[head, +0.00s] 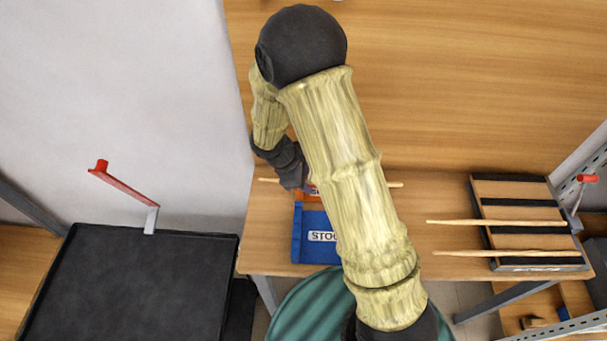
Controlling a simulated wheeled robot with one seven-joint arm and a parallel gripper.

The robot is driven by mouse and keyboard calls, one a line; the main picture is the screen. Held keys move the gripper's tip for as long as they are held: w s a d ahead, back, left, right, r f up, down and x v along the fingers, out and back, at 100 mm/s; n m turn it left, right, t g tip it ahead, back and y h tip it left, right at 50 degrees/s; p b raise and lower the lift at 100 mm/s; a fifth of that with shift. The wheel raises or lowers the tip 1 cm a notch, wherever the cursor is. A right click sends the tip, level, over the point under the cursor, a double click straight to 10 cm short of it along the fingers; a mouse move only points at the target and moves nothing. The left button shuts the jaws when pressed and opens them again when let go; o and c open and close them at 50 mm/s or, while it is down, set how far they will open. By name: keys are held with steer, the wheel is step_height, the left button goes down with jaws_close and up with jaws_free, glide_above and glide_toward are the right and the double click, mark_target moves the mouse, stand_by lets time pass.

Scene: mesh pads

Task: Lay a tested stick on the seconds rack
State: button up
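A rack (515,189) with pale wood and black strips stands at the right; I see no label on it. Two thin pale sticks lie over its front part, the upper stick (470,222) and the lower stick (480,252), their left ends past its left edge. Another stick (397,185) lies crosswise behind my arm, its two ends showing on either side. My gripper (294,184) is at that stick's left part, above the orange and blue containers. Its fingers are too small and hidden to tell whether they hold the stick.
A black tray-like surface (130,290) with a red-tipped lever (125,186) is at left. A small red-topped post (587,179) stands beside the rack.

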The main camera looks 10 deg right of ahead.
steer(key=v, duration=1.7)
steer(key=shift+r+p, duration=0.2)
steer(key=shift+p, duration=0.15)
steer(key=s+d+r+m+t+y+p, duration=0.1)
steer(key=s+d+m+y+p, duration=0.3)
steer(key=s+d+m, duration=0.6)
steer(key=d+r+m+y, duration=0.1)
steer(key=d+m, duration=0.3)
steer(key=m, duration=0.1)
stand_by(0.4)
